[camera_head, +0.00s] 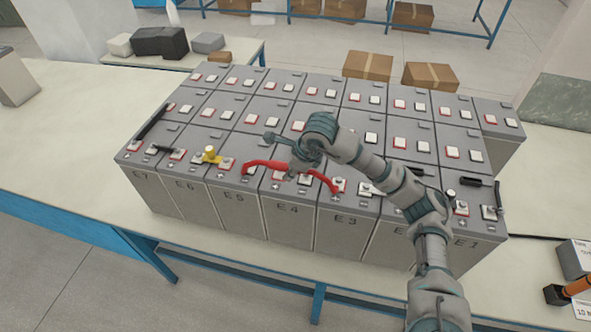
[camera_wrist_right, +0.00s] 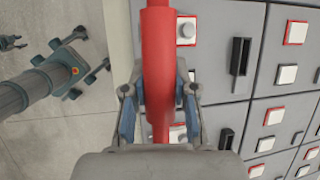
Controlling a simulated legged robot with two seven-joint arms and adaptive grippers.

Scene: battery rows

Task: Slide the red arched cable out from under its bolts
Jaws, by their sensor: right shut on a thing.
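The red arched cable (camera_head: 262,163) spans the front row of batteries from about E5 to E3. Its left end is near an E5 terminal and its right end near an E3 terminal. I cannot tell whether the ends are under their bolts. My right gripper (camera_head: 293,170) is shut on the middle of the cable from above. In the right wrist view the cable (camera_wrist_right: 158,55) runs upright between the two fingers (camera_wrist_right: 159,112).
Grey batteries (camera_head: 290,222) stand in rows on a pale table (camera_head: 60,150). A yellow piece (camera_head: 210,155) stands on the front row left of the cable. Black links (camera_head: 152,122) lie at the left. An orange-handled tool (camera_head: 577,287) lies at the right.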

